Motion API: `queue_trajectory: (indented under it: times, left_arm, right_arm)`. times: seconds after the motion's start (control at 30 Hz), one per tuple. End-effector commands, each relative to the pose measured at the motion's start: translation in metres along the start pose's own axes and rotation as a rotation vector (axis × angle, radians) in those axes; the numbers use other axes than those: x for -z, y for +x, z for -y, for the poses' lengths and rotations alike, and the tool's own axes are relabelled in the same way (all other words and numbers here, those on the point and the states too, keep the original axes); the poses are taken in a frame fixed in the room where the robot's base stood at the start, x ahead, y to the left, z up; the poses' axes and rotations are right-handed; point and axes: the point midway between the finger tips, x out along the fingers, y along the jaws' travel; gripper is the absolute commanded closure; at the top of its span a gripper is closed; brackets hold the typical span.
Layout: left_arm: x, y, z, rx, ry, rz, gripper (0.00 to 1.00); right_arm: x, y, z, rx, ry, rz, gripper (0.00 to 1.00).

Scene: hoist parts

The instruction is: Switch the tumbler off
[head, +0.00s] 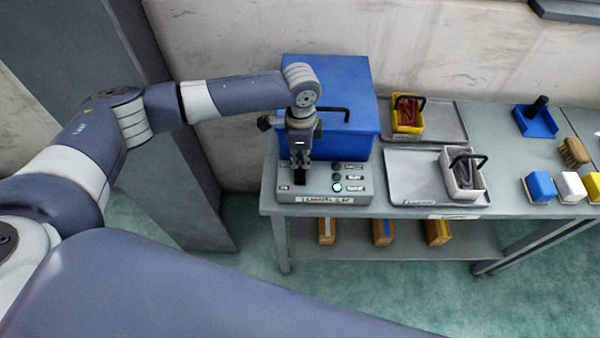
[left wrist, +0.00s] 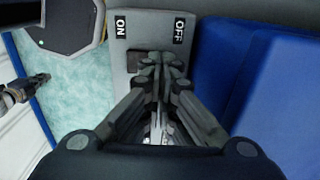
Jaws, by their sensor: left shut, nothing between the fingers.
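The tumbler is a dark rocker (left wrist: 143,62) between the ON and OFF labels in the left wrist view. My gripper partly covers it. It sits on a grey control box (head: 325,198) at the table's front left edge; in the head view it is hard to make out beneath my gripper. My left gripper (head: 300,174) points down over the box's left part. In the left wrist view its fingers (left wrist: 160,62) are together and empty, with the tips at the rocker, toward the OFF side. I cannot tell whether they touch it. What looks like my right gripper (left wrist: 38,80) shows small at the left edge.
A green lamp (head: 337,187) on the box is lit. A large blue case (head: 345,85) stands right behind the box. To the right are grey trays (head: 412,180) with a yellow bin (head: 407,122) and a white bin (head: 461,180). Boxes lie on the lower shelf (head: 350,250).

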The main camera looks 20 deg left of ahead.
Motion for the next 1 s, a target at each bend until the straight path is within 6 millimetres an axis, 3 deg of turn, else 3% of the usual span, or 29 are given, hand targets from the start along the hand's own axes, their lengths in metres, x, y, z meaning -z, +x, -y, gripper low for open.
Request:
queue_trajectory:
  times: [1.0]
  left_arm:
    - [0.0002, 0.0061, -0.0001, 0.0, 0.0, -0.001, 1.0]
  right_arm:
    - [-0.0002, 0.0022, -0.0002, 0.0, 0.001, 0.0, 1.0]
